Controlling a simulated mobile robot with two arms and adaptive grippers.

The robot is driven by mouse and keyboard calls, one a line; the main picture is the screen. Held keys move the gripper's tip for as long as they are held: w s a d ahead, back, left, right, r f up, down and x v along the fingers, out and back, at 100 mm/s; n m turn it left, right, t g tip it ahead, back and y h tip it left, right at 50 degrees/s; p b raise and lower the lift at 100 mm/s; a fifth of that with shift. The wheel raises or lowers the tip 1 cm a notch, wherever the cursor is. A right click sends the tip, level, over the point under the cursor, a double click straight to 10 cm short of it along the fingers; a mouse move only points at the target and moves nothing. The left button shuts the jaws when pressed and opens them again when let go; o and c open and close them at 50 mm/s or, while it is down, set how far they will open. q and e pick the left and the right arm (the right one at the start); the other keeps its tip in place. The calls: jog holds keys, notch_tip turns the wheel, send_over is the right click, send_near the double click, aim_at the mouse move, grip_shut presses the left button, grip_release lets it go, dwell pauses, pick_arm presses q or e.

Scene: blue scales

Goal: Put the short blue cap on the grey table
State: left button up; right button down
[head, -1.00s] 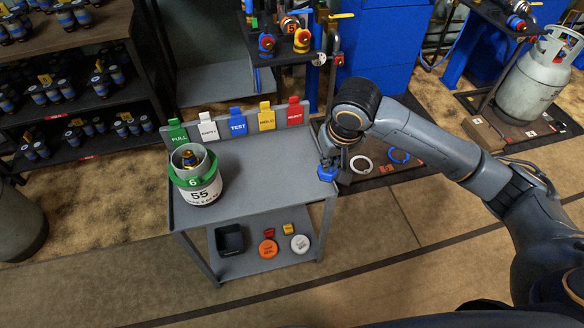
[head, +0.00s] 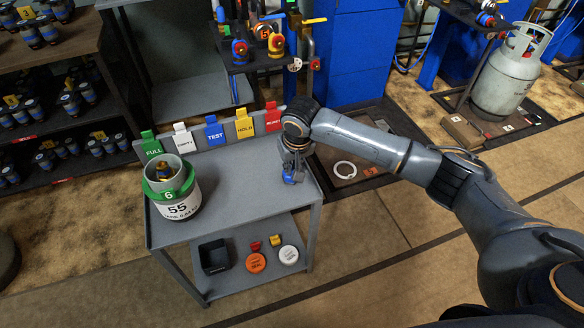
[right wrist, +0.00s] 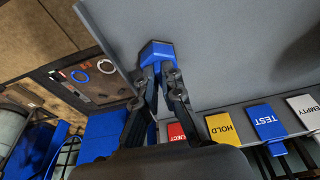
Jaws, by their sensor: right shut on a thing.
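The short blue cap (head: 289,179) is between the fingers of my right gripper (head: 293,165), near the right side of the grey table's (head: 236,178) top. In the right wrist view the blue cap (right wrist: 156,50) is at the fingertips of my right gripper (right wrist: 158,72), shut on it, with the grey table (right wrist: 225,55) top behind and to the right of it. I cannot tell whether the cap touches the table top. My left gripper is not in view.
A grey-white cylinder (head: 178,208) with a green collar stands on the table's left part. Coloured tags, such as the blue TEST tag (head: 214,132), line the back edge. The lower shelf holds a black bin (head: 214,256) and an orange disc (head: 256,262). The middle of the top is clear.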

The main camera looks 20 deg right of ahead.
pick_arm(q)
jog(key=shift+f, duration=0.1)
pick_arm(e)
jog(key=shift+f, duration=0.15)
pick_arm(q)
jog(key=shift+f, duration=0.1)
pick_arm(e)
jog(key=c, duration=1.5)
grip_release()
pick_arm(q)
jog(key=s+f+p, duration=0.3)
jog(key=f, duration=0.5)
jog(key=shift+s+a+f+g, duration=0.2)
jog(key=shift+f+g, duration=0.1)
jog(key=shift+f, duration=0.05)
pick_arm(e)
jog(key=v, duration=1.2)
jog(key=shift+s, duration=0.1)
